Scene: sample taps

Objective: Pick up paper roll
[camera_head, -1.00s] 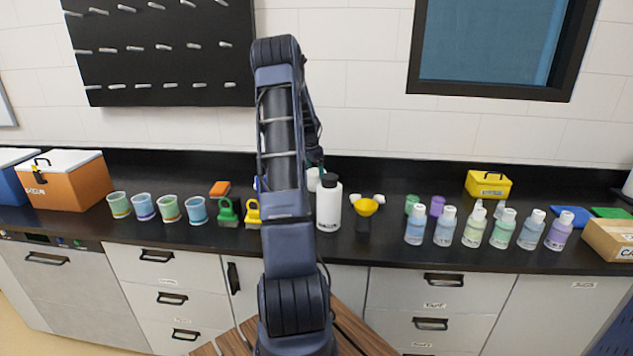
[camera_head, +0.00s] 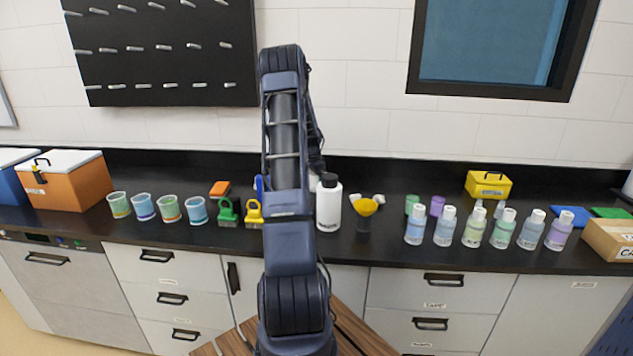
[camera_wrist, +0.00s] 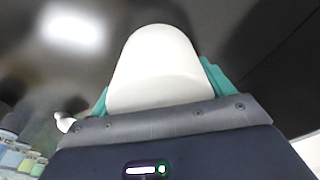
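A large white rounded thing, which looks like the paper roll (camera_wrist: 158,70), fills the middle of the wrist view. My gripper (camera_wrist: 158,88) has teal fingers that show at its left and right sides. The fingers are spread about as wide as the roll, and their inner faces are hidden behind it. I cannot tell whether they press on it. In the head view my arm hides the gripper and most of this spot. A sliver of white (camera_head: 313,182) shows between my arm and the white bottle.
A white bottle (camera_head: 329,204) with a black cap stands right of my arm, then a yellow funnel (camera_head: 365,206). Green and yellow clips (camera_head: 228,213) and several cups (camera_head: 170,209) stand to the left. Several bottles (camera_head: 473,228) line the right. The wall is behind.

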